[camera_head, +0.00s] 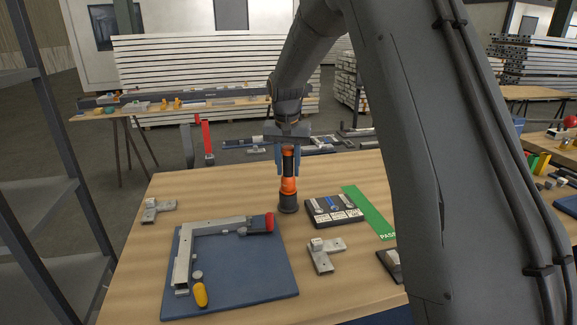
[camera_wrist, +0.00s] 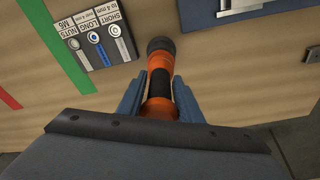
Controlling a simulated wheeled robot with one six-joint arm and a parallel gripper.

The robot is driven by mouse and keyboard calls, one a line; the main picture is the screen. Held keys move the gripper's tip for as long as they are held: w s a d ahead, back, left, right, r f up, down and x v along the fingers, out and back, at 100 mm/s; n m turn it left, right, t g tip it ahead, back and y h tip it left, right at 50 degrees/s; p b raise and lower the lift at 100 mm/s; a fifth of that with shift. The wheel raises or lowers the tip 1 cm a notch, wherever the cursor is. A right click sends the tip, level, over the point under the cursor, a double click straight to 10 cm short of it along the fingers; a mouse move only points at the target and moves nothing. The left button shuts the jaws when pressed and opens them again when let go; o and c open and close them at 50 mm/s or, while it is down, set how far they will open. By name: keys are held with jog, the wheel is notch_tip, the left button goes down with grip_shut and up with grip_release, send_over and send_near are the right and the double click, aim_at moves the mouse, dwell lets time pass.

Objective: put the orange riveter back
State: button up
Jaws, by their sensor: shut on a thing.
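The orange riveter (camera_head: 289,186), orange with black bands, stands upright near the far edge of the wooden table. My gripper (camera_head: 288,165) is shut on its upper part from above, with one blue finger on each side. In the wrist view my gripper (camera_wrist: 158,88) holds the riveter (camera_wrist: 158,80) between both fingers. A dark round piece (camera_head: 288,205) is at the riveter's lower end, at the tabletop. I cannot tell whether it is part of the riveter or a stand, nor whether the riveter's weight rests there.
Just right is a black tray (camera_head: 318,220) labelled for nuts and short and long rivets. Beyond it is a green PASS strip (camera_head: 368,210). A blue mat (camera_head: 245,280) with an L-shaped metal frame (camera_head: 183,255) lies front left. Metal brackets (camera_head: 322,262) lie nearby.

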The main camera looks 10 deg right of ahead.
aim_at(287, 180)
jog(key=shift+f, duration=0.2)
jog(key=o, duration=1.1)
jog(key=shift+c, duration=0.2)
notch_tip(287, 180, up, 13)
jog(key=s+b, duration=0.2)
jog(key=b, duration=0.2)
jog(key=s+f+n, duration=0.1)
jog(key=s+f, duration=0.6)
jog(key=s, duration=0.3)
jog(key=s+f+n, duration=0.2)
jog(key=s+f, duration=0.5)
jog(key=s, duration=0.3)
jog(key=s+f+n, duration=0.1)
jog(key=s+f, duration=0.6)
jog(key=s, duration=0.4)
jog(key=shift+d+f+g+y+p, duration=0.1)
jog(key=shift+f+g+y+p, duration=0.2)
jog(key=shift+f+y, duration=0.1)
